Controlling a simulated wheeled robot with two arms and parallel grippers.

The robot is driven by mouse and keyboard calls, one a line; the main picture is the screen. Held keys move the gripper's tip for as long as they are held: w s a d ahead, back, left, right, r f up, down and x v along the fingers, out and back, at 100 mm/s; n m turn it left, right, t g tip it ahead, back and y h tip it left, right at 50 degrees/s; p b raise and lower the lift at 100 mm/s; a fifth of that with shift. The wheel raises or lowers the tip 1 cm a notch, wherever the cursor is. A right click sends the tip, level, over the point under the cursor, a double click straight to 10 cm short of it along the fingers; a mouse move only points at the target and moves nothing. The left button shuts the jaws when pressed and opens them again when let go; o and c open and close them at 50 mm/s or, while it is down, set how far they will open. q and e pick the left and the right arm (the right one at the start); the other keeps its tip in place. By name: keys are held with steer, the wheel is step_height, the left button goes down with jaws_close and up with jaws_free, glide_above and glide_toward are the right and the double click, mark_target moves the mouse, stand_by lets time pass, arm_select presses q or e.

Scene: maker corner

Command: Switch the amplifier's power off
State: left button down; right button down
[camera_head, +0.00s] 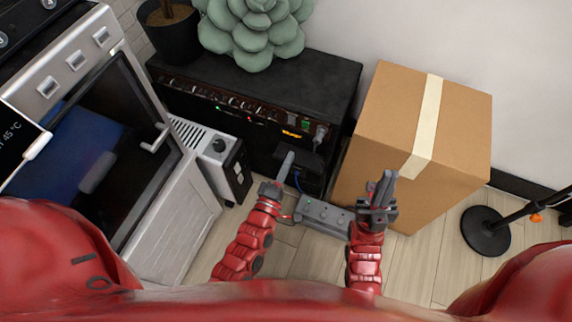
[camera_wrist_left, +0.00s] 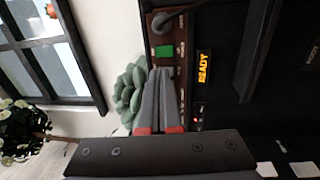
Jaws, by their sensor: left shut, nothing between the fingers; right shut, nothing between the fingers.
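The amplifier (camera_head: 310,85) is a black box against the wall, with knobs and small lights along its front panel. A lit green switch (camera_head: 305,125) sits near the panel's right end; it also shows in the left wrist view (camera_wrist_left: 164,51). Beside it an orange display (camera_head: 291,133) reads READY in the left wrist view (camera_wrist_left: 204,66). My left gripper (camera_head: 288,157) is shut and empty, in front of the amplifier below the display. In the left wrist view its fingertips (camera_wrist_left: 162,70) appear just short of the green switch; contact cannot be told. My right gripper (camera_head: 386,177) is shut and empty before the cardboard box.
A cardboard box (camera_head: 395,105) stands right of the amplifier. A succulent (camera_head: 255,30) and a dark pot (camera_head: 170,35) are on top. A white heater-like unit (camera_head: 222,160) and an oven-like cabinet (camera_head: 170,215) are left. A grey pedal-like bar (camera_head: 325,214) lies on the floor.

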mark_target(305, 124)
arm_select(q)
steer(key=b+x, duration=0.1)
steer(key=x, duration=0.8)
steer(key=shift+w, duration=0.3)
